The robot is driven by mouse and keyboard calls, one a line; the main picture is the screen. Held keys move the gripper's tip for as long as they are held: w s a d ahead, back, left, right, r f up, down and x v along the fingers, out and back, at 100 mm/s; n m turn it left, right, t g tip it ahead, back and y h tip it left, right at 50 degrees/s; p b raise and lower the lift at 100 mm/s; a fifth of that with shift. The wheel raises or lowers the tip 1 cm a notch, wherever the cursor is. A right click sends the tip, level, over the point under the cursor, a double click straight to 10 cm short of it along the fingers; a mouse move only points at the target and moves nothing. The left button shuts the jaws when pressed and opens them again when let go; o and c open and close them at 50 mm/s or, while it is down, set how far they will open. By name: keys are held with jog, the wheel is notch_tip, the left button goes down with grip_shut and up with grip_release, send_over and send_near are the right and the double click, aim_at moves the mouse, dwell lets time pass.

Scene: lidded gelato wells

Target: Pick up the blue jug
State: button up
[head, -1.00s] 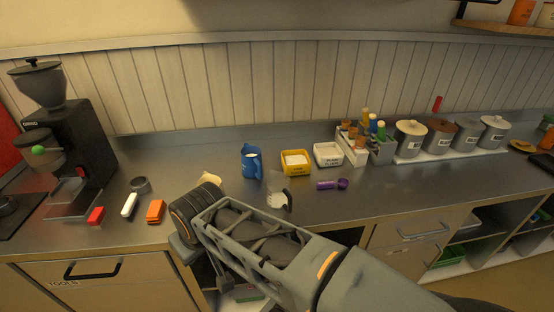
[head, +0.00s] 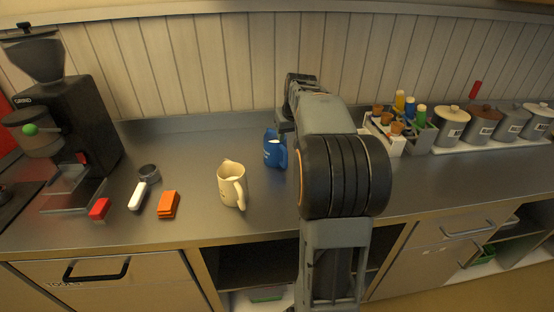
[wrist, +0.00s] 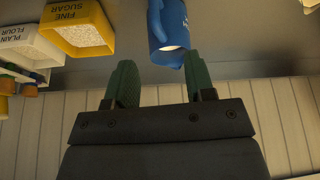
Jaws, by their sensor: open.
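The blue jug (head: 274,148) stands upright on the steel counter, just left of my arm in the head view. In the wrist view the blue jug (wrist: 168,30) shows at the top centre, with pale contents, beyond the fingertips. My gripper (wrist: 160,75) is open, its two green fingers apart with nothing between them. The jug lies ahead of the gap, nearer the right finger. In the head view my wrist hides most of the gripper, which is at the back of the counter beside the jug.
A cream jug (head: 231,185) stands left of the blue jug. In the wrist view, a yellow fine sugar tub (wrist: 103,38) and a white plain flour tub (wrist: 28,48) sit to the left. A bottle rack (head: 420,135) stands right of my arm. A grinder (head: 70,110) is far left.

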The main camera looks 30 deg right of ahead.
aim_at(286, 153)
jog(key=x, duration=0.5)
jog(key=d+x, duration=0.1)
jog(key=x, duration=0.2)
jog(key=shift+w, duration=0.1)
jog(key=shift+p+x, duration=0.55)
jog(key=shift+x, duration=2.5)
grip_shut()
